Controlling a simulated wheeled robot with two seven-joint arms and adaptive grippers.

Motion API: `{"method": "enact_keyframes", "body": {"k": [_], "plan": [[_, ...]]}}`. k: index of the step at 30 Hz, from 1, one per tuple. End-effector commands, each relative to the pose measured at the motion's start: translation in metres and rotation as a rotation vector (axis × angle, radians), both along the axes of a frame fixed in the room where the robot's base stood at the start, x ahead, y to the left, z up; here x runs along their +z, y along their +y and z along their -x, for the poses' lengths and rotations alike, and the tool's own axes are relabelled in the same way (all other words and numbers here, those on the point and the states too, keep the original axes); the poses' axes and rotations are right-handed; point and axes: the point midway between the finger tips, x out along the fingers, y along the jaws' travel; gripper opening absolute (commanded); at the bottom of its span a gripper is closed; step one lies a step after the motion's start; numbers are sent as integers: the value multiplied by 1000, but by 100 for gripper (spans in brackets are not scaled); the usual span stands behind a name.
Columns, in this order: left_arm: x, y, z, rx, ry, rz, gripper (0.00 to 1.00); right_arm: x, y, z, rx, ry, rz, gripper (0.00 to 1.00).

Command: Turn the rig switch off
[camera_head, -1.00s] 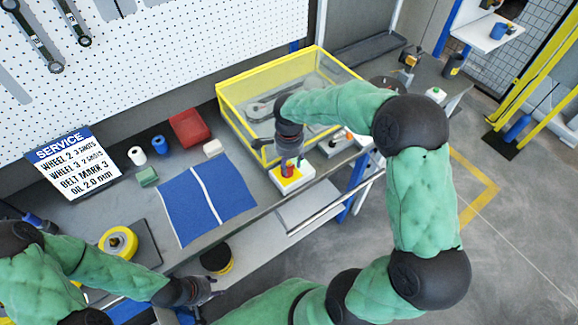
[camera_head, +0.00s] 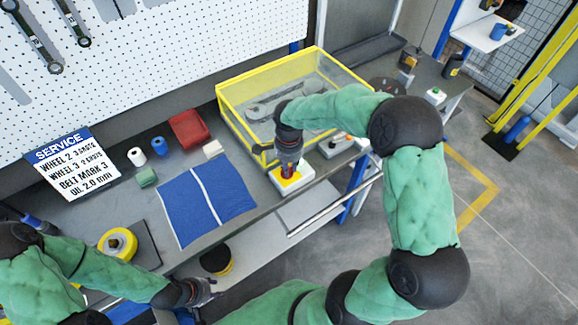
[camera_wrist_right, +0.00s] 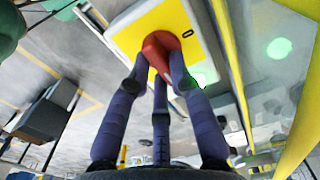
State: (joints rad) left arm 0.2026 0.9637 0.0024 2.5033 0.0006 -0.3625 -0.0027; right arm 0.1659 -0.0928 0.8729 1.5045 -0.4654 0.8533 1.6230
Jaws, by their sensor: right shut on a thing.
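The rig switch is a white box with a yellow top plate (camera_head: 296,184) at the bench's front edge, before the yellow-framed case. It also shows in the right wrist view with its yellow plate (camera_wrist_right: 183,18), a "0" mark and a red knob (camera_wrist_right: 160,47). My right gripper (camera_head: 289,170) points down over the switch. In the wrist view my right gripper's fingers (camera_wrist_right: 165,62) are closed around the red knob, hiding part of it. My left gripper (camera_head: 211,290) is low on the left, in front of the bench, empty, its fingers seemingly apart.
The clear case with a yellow frame (camera_head: 232,118) stands right behind the switch. The floor at right is open.

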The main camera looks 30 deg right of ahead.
Motion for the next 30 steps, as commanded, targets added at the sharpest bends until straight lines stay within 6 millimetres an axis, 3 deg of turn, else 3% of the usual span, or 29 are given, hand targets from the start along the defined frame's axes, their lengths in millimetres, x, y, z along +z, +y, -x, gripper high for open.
{"method": "enact_keyframes", "body": {"k": [11,30], "plan": [[1,0,0,0,0,0,40,1,-1,-2,188,-1,0,0],[9,0,0,0,0,0,40,1,-1,-6,790,-2,0,0]]}}
